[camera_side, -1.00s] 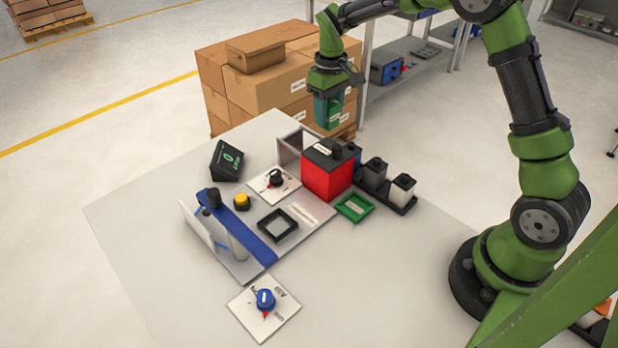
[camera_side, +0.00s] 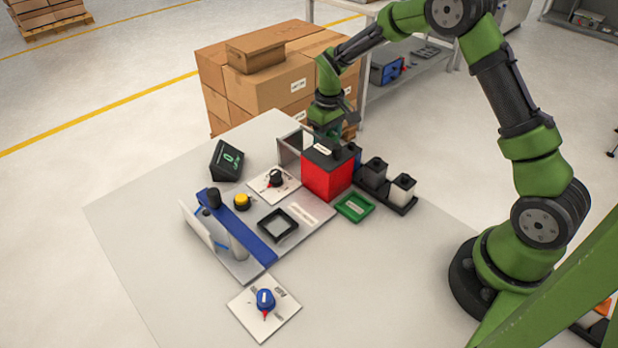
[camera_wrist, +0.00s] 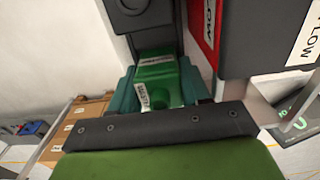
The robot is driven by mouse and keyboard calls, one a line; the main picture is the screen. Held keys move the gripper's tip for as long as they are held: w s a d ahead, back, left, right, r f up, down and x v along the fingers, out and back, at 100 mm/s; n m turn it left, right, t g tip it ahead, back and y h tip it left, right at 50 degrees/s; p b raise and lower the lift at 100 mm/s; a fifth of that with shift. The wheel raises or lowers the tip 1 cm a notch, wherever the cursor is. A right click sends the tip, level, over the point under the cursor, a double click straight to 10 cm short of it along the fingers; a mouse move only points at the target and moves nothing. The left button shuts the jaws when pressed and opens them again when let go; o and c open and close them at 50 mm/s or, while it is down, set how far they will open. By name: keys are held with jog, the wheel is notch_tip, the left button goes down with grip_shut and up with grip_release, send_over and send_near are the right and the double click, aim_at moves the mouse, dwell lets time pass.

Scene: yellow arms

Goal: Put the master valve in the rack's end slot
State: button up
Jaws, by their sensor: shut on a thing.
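The master valve (camera_wrist: 155,72) is a green block with white labels, seen in the wrist view between my gripper's teal fingers. My gripper (camera_side: 326,130) is shut on it and points down behind the red box in the side view. That box hides the fingertips and the valve there. The dark rack (camera_side: 408,209) stands to the right of the red box and holds a white-bodied block (camera_side: 402,188), a dark grey block (camera_side: 374,172) and a partly hidden blue block (camera_side: 355,152). The rack's far end is hidden, so I cannot tell whether the valve touches the slot.
The red box (camera_side: 327,178) with a dark top stands close beside my gripper; it also shows in the wrist view (camera_wrist: 203,25). The table's front left is clear.

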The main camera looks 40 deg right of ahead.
jog(key=o, duration=1.1)
notch_tip(320, 180, up, 12)
jog(key=shift+r, duration=0.15)
jog(key=s+a+r+m+t+y, duration=0.1)
jog(key=s+a+r+t, duration=0.15)
jog(key=s+r, duration=0.45)
jog(key=s+a+r+m+t, duration=0.2)
jog(key=s+a+r, duration=0.15)
jog(key=s, duration=0.55)
jog(key=s+a+m+t+y, duration=0.1)
jog(key=s+t, duration=0.1)
jog(key=s, duration=0.6)
jog(key=shift+a+f+t, duration=0.3)
jog(key=shift+a+t, duration=0.05)
jog(key=shift+a, duration=0.05)
